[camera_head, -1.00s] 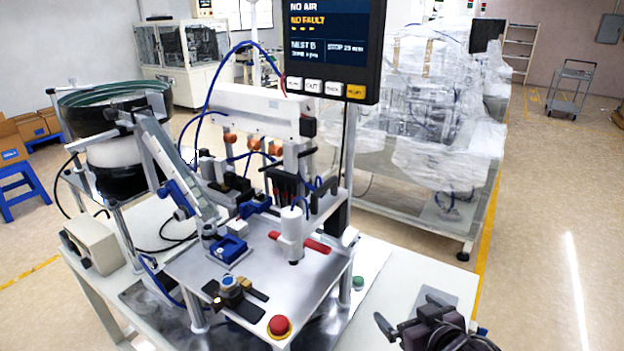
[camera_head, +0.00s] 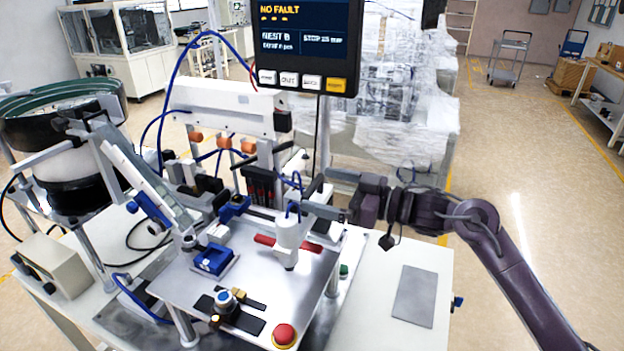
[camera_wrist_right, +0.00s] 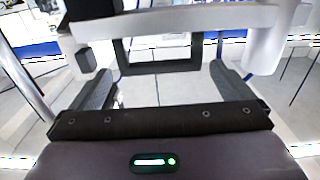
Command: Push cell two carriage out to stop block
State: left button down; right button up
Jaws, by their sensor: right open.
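My right gripper (camera_head: 324,196) reaches in from the right, at the right end of the feeder cell beside its upright posts. In the right wrist view my right gripper (camera_wrist_right: 163,78) is open, its two grey fingers wide apart. A black rectangular frame (camera_wrist_right: 165,67) lies between and beyond the fingers, under a pale crossbar (camera_wrist_right: 180,20); I see no contact with it. Which part is the cell two carriage, and which the stop block, I cannot tell. A black unit with red marks (camera_head: 259,186) stands left of the gripper in the head view. My left gripper is out of view.
A white cylinder with a red handle (camera_head: 287,240), a blue nest (camera_head: 213,258) and a red button (camera_head: 284,335) are on the metal plate. A screen (camera_head: 305,40) hangs above. A bowl feeder (camera_head: 65,120) stands left. The white table at right holds a grey pad (camera_head: 414,296).

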aim_at(316, 187)
jog(key=x, duration=0.3)
jog(key=shift+a+p, duration=0.1)
jog(key=shift+p, duration=0.3)
